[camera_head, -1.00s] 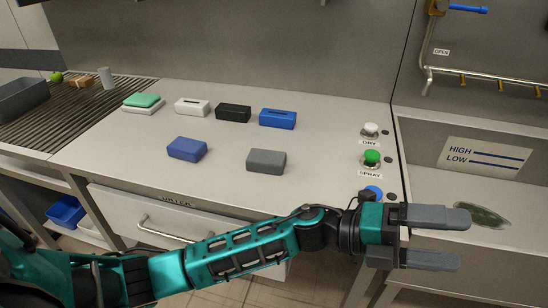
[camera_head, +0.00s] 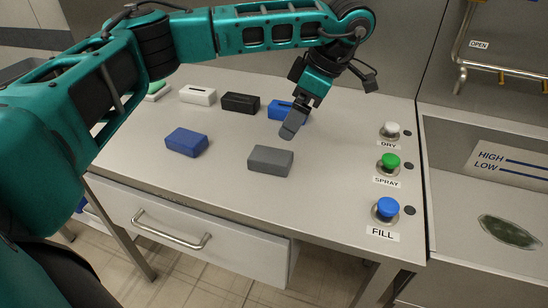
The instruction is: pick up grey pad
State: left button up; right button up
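The grey pad (camera_head: 270,160) is a flat rectangular block lying on the white worktop, near its front middle. My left arm reaches in from the left and arches over the back of the worktop. Its gripper (camera_head: 293,124) points down just behind and to the right of the grey pad, apart from it in the picture. The fingers are seen edge-on and overlap, so their opening cannot be told. My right gripper is not in view.
A blue pad (camera_head: 186,142) lies left of the grey pad. White (camera_head: 198,95), black (camera_head: 240,102) and blue (camera_head: 280,110) slotted blocks stand behind. DRY (camera_head: 390,130), SPRAY (camera_head: 389,162) and FILL (camera_head: 387,208) buttons line the right edge. A sink with a green item (camera_head: 508,231) lies beyond.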

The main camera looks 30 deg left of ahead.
pick_arm(q)
send_over(273, 155)
jog(key=d, duration=0.2)
jog(key=f, duration=0.6)
jog(key=shift+w, duration=0.2)
jog(key=x, duration=0.6)
jog(key=shift+d, duration=0.1)
jog(key=shift+f, duration=0.25)
jog(key=shift+c, duration=0.2)
jog(key=c, duration=1)
jog(key=shift+r, duration=0.1)
